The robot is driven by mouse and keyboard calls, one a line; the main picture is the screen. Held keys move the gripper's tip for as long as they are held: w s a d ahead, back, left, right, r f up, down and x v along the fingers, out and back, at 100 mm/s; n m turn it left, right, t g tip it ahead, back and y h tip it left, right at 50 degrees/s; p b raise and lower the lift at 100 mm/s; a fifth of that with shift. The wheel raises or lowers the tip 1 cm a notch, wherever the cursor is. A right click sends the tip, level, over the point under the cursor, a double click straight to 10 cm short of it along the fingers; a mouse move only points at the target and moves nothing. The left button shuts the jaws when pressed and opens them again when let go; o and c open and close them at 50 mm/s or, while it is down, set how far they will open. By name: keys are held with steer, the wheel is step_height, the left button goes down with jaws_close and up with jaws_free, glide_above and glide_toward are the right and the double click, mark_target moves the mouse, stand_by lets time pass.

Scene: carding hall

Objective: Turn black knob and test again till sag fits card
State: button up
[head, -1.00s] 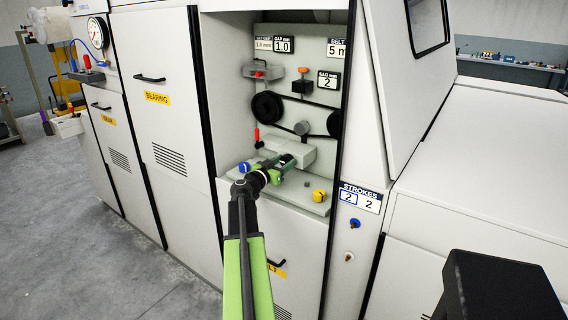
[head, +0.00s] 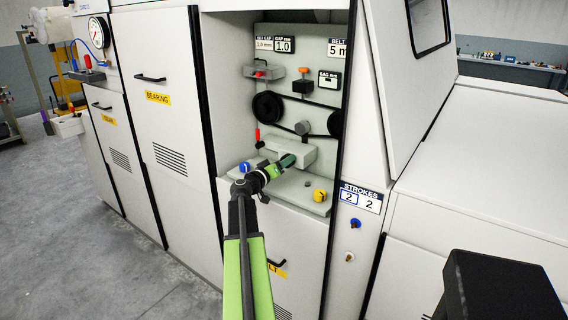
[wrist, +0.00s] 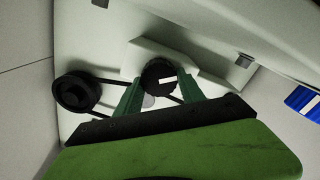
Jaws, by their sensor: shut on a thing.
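The black knob (wrist: 158,76) with a white mark shows in the wrist view, between the two green fingers of my gripper (wrist: 158,84), which is shut on it. In the head view my gripper (head: 288,160) reaches into the open bay at the pale block (head: 300,150) and hides the knob. The belt runs round a black left pulley (head: 267,107) and a black right pulley (head: 335,123). The sag display (head: 329,80) shows no number, perhaps a dash. The belt card (head: 338,48) reads 5 m, its right part cut off by the bay edge.
A blue knob (head: 244,167) and a yellow knob (head: 319,195) stand on the ledge near my gripper. A red handle (head: 257,135) is to its left. The strokes plate (head: 361,198) reads 2 and 2. The bay's side walls stand close on both sides.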

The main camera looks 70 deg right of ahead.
steer(key=n, duration=0.4)
steer(key=shift+w+f+n, duration=0.1)
steer(key=shift+n, duration=0.3)
steer(key=n, duration=0.5)
steer(key=shift+f, duration=0.1)
steer(key=n, duration=0.5)
steer(key=shift+f+n+b, duration=0.1)
steer(key=shift+n+b, duration=0.2)
steer(key=shift+n, duration=0.1)
steer(key=n, duration=0.4)
steer(key=shift+f, duration=0.1)
steer(key=shift+n, duration=0.3)
steer(key=o, duration=1.4)
steer(key=shift+c, duration=0.2)
